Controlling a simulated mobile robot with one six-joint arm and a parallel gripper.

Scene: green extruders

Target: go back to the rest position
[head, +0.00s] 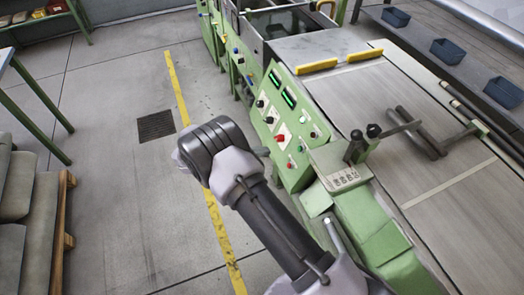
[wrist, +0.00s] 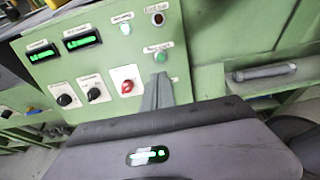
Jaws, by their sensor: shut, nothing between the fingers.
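My gripper shows in the wrist view as a narrow grey finger shape (wrist: 160,80) rising from the dark wrist housing, shut and empty. It is in front of the lower right part of a green control panel (wrist: 194,82), below a green button (wrist: 160,57). I cannot tell if it touches the panel. The wrist housing hides the panel's lower edge in the wrist view.
The panel carries two green displays (wrist: 82,39), black knobs (wrist: 67,96) and a red knob (wrist: 127,87). The green machine's flat bed (head: 380,105) fills the right, with dark handles (head: 410,130). Open floor (head: 110,100) with a yellow line (head: 178,90) lies left. A pallet stack (head: 35,220) stands far left.

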